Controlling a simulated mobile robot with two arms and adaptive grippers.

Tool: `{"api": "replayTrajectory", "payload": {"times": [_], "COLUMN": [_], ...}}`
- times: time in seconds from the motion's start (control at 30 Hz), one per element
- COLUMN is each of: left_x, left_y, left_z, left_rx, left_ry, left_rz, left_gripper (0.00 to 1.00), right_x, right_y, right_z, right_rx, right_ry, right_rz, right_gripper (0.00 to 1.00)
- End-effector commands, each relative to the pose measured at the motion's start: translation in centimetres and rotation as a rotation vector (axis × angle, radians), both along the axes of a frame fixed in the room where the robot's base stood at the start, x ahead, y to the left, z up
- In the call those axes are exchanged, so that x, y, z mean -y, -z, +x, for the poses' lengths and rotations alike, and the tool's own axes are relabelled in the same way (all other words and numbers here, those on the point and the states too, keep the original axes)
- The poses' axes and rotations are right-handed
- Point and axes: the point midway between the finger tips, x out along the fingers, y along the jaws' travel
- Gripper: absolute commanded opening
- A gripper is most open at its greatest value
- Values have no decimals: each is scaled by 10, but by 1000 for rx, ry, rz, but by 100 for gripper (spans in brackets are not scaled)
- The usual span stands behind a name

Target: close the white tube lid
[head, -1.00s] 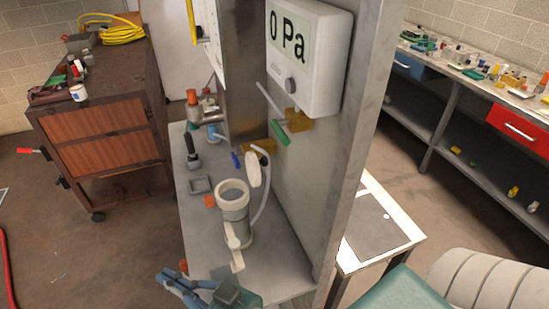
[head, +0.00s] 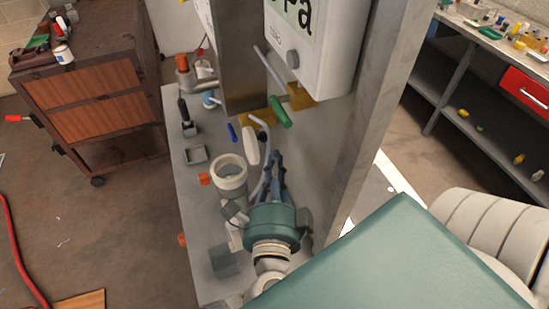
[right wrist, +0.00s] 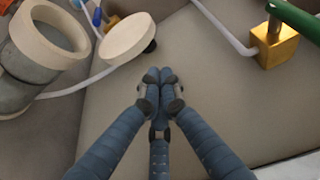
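The white tube (head: 230,185) stands upright on the grey bench with its round mouth open at the top. Its white lid (head: 251,146) stands open, tilted up on the right side of the mouth. In the right wrist view the tube rim (right wrist: 47,30) is at the upper left and the lid (right wrist: 137,38) is just right of it. My right gripper (head: 277,158) is beside the lid, on its right, near the wall panel. Its blue fingers (right wrist: 160,76) come together at the tips with nothing between them, apart from the lid. My left gripper is not in view.
A pale hose (head: 267,150) runs close to the lid and my fingers. A green-handled valve (head: 280,112) sticks out from the wall, with a pressure display box (head: 316,50) above. A small grey tray (head: 195,154) and an orange cap (head: 204,179) lie left of the tube.

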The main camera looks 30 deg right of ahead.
Motion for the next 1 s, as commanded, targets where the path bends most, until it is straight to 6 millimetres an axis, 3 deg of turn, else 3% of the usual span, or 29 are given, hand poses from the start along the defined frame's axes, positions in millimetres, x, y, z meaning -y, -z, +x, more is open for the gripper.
{"api": "replayTrajectory", "payload": {"times": [0.2,0.4,1.0], "left_x": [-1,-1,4], "left_y": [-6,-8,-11], "left_z": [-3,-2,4], "left_rx": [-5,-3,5], "left_ry": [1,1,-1], "left_rz": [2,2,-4], "left_gripper": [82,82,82], "right_x": [23,34,33], "right_y": [-2,0,-1], "right_z": [32,47,49], "right_rx": [4,3,-6], "right_ry": [0,-2,-2], "right_rz": [-3,-3,-29], "right_gripper": [0,0,0]}}
